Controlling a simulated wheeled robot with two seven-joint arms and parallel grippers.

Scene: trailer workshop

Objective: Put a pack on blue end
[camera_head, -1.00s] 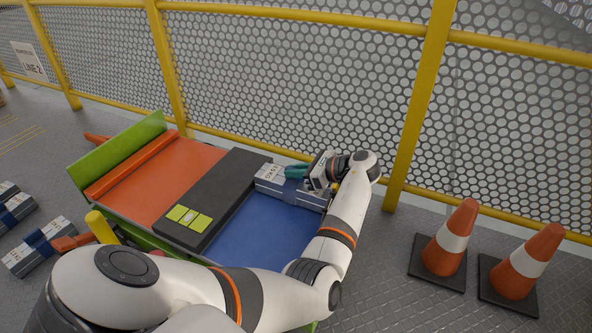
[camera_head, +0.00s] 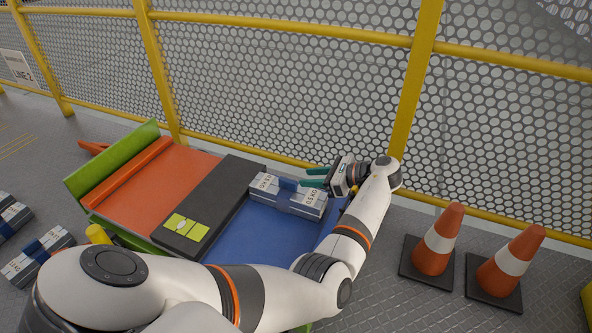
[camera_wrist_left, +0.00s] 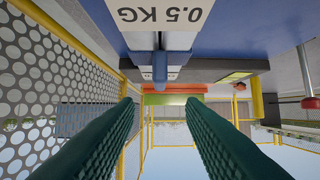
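A grey pack (camera_head: 262,181) with a blue middle band and a 0.5 KG label lies on the blue end (camera_head: 255,232) of the orange, black and blue platform, along its far edge. It shows upside down at the top of the left wrist view (camera_wrist_left: 160,40). My left gripper (camera_head: 306,177) is beside the pack, at its far right. Its two green fingers are spread with nothing between them, as the left wrist view also shows (camera_wrist_left: 160,105). My right gripper is in neither view.
The black middle strip (camera_head: 222,190) carries yellow-green squares (camera_head: 186,227). The orange end (camera_head: 165,180) is bare. More grey packs (camera_head: 38,255) lie at left. A yellow-railed mesh fence (camera_head: 290,90) stands behind. Two cones (camera_head: 437,240) stand at right.

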